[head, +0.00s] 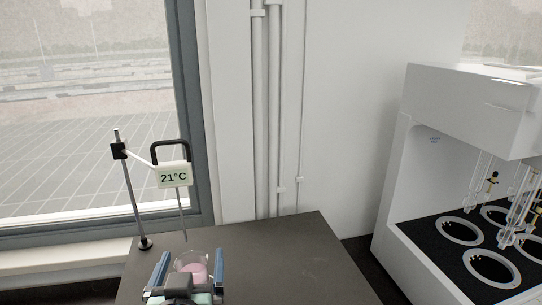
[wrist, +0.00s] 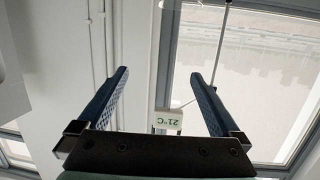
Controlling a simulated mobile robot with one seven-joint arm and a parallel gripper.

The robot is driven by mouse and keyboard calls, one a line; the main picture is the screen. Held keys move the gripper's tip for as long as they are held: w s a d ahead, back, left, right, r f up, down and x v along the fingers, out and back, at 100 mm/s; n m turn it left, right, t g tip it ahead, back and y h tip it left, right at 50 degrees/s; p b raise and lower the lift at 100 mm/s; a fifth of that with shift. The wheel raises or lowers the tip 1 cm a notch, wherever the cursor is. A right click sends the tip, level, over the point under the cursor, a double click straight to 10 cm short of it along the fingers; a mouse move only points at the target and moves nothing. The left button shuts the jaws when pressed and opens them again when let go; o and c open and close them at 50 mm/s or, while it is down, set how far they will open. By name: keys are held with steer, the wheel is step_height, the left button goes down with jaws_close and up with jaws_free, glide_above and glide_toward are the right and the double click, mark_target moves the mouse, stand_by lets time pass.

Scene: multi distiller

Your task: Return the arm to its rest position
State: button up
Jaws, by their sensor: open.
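My gripper (head: 190,259) is at the bottom of the head view, with its two blue fingers apart. In the wrist view my gripper (wrist: 158,75) is open and nothing is between its fingers. A glass beaker with pink liquid (head: 192,268) appears between the fingers in the head view, partly hidden by my gripper. It does not show in the wrist view, so it is not held.
A dark table (head: 290,262) has clear room on its right. A stand (head: 130,190) with a 21°C thermometer display (head: 173,175) rises left of my gripper. The display also shows upside down in the wrist view (wrist: 167,121). A white distiller (head: 465,105) stands at right.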

steer(key=s+d+r+t, duration=0.1)
steer(key=d+r+t, duration=0.25)
steer(key=r, duration=0.65)
steer(key=s+d+r+t, duration=0.15)
steer(key=d+r, duration=0.25)
steer(key=r, duration=0.6)
steer(key=s+d+r+m+t+h, duration=0.1)
steer(key=s+d+r+t, duration=0.2)
steer(key=r, duration=0.6)
steer(key=s+d+r+m+t+h, duration=0.1)
steer(key=s+d+r+t, duration=0.3)
steer(key=s+r, duration=0.4)
steer(key=shift+s+d+r+h, duration=0.2)
steer(key=shift+s+r+h, duration=0.1)
steer(key=shift+r+h, duration=0.15)
